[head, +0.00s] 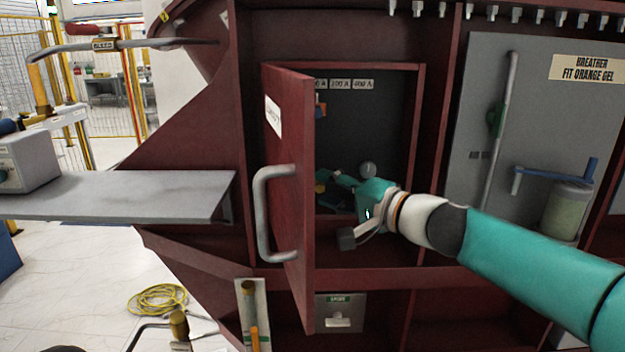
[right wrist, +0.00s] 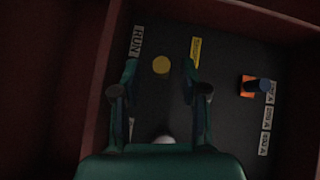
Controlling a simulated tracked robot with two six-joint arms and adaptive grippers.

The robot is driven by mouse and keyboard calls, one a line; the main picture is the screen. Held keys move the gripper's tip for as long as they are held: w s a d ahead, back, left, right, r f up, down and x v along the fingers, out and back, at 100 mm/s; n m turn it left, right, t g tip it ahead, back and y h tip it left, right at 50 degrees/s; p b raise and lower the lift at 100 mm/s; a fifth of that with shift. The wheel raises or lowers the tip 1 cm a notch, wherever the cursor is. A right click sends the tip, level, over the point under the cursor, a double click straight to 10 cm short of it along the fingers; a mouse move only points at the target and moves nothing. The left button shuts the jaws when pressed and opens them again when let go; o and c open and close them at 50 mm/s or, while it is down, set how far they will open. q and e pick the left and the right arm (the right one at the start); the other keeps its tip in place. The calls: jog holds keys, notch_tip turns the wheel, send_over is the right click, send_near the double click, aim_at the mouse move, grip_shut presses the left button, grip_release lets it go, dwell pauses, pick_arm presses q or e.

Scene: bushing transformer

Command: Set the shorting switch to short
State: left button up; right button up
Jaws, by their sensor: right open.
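The opened cabinet box (head: 395,110) holds a dark panel. In the right wrist view a RUN label (right wrist: 137,42) and a yellow label (right wrist: 195,52), too small to read, flank a yellow disc (right wrist: 161,64). I cannot tell for sure which part is the shorting switch's handle. A pale round knob (head: 367,168) shows in the box, and a pale round top (right wrist: 163,140) shows at my palm's edge. My right gripper (right wrist: 159,72) is open, its fingers on either side of the disc in that view. It reaches into the box in the head view (head: 334,180).
The red door (head: 288,140) stands open with a grey handle (head: 262,215), left of my right arm. An orange block with a dark knob (right wrist: 250,86) sits by current labels. A grey shelf (head: 120,190) juts out at left. A blue lever (head: 550,172) is at right.

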jog(key=shift+x, duration=1.3)
